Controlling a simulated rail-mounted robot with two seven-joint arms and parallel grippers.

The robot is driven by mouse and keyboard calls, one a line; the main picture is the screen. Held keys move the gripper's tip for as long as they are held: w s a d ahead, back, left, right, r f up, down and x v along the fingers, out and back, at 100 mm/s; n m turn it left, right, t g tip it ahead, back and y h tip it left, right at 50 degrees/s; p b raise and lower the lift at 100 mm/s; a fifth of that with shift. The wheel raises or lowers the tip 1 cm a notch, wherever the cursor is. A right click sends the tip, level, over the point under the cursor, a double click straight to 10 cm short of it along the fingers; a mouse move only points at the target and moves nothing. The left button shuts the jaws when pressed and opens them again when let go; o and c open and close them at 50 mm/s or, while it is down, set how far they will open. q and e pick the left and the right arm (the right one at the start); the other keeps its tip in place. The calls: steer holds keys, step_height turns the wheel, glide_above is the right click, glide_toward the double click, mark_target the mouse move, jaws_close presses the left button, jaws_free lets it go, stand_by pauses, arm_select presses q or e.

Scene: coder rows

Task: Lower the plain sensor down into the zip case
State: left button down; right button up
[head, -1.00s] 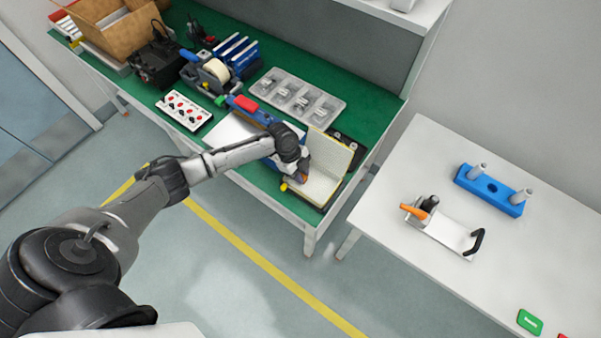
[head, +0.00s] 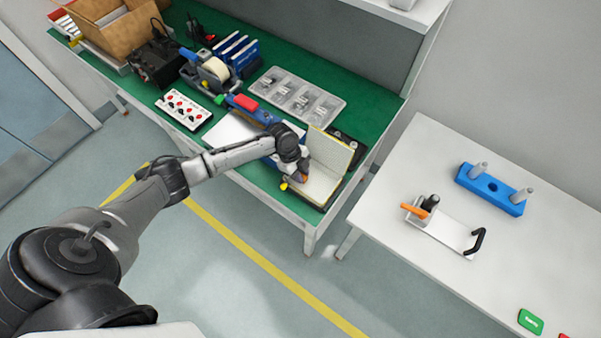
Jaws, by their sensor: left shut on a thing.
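The zip case (head: 332,157) lies open at the near right end of the green bench, with a pale lining and a dark outer edge. Its lid stands raised at the back. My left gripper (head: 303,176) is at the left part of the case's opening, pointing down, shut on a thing. The thing is mostly hidden by the gripper; a small orange spot shows at the fingertips. I cannot make out the plain sensor itself, nor whether it touches the case floor. My right gripper is not in view.
A clear compartment tray (head: 297,98) with small parts lies behind the case. A blue tool with a red part (head: 246,103), a white board with red knobs (head: 183,110) and a tape dispenser (head: 213,71) stand to the left. A white table (head: 400,240) with a blue fixture (head: 490,188) is at right.

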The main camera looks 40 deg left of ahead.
arm_select(q)
steer(key=c, duration=0.9)
jaws_free()
steer(key=shift+r, duration=0.1)
steer(key=p+v, duration=0.2)
steer(key=v, duration=1.1)
steer(key=shift+a+r, duration=0.15)
steer(key=shift+r, duration=0.15)
steer(key=shift+w, duration=0.1)
steer(key=shift+p, duration=0.3)
